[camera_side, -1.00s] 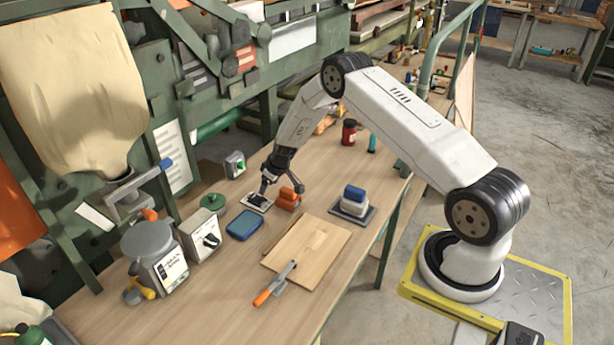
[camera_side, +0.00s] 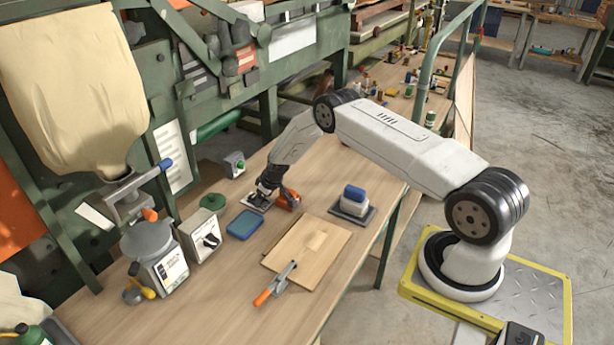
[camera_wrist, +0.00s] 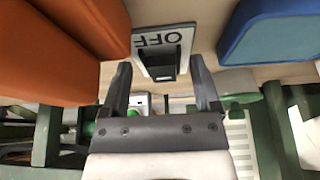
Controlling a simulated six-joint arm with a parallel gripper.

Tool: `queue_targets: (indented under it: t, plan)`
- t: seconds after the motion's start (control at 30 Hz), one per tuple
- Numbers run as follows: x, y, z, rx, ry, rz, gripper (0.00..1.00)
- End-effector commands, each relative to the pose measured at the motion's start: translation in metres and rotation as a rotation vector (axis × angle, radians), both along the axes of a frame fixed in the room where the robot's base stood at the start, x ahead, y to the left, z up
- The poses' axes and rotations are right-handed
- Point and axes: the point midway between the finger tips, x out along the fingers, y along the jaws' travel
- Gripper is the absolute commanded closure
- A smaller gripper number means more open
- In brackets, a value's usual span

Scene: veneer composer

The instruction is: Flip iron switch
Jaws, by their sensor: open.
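The iron switch is a pale plate with a black rocker (camera_wrist: 166,62) and an upside-down "OFF" label in the wrist view. In the side view the plate (camera_side: 252,204) lies on the bench, partly covered by my gripper. My gripper (camera_wrist: 161,64) is open, its two dark fingers either side of the rocker in the wrist view with nothing between them. In the side view my gripper (camera_side: 266,193) is low over the plate. I cannot tell whether a finger touches the rocker.
An orange object (camera_side: 289,199) sits close to the right of my gripper. A blue tray (camera_side: 244,225) lies just in front. A grey box with a dial (camera_side: 203,238), a wooden board (camera_side: 306,252) and a blue-topped block (camera_side: 354,199) stand nearby.

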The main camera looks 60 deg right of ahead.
Motion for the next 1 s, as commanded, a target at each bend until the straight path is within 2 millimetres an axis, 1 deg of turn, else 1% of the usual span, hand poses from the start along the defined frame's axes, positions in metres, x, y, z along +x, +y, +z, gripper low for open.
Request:
queue_targets:
  t: [0.23,0.27,0.3,0.37,0.4,0.47,0.5,0.77,1.0]
  plan:
    - [0.0002,0.0000,-0.0005,0.000,0.000,0.000,0.21]
    - [0.0002,0.0000,-0.0004,0.000,0.000,0.000,0.24]
    - [0.0002,0.0000,-0.0004,0.000,0.000,0.000,0.36]
    - [0.0002,0.0000,-0.0004,0.000,0.000,0.000,0.56]
    - [0.0001,0.0000,-0.0004,0.000,0.000,0.000,0.68]
    - [0.0001,-0.0001,-0.0004,0.000,0.000,0.000,0.87]
    - [0.0001,-0.0001,-0.0004,0.000,0.000,0.000,1.00]
    - [0.0012,0.0003,0.0001,0.003,0.008,0.001,1.00]
    - [0.0038,0.0023,0.0013,0.007,0.064,0.008,1.00]
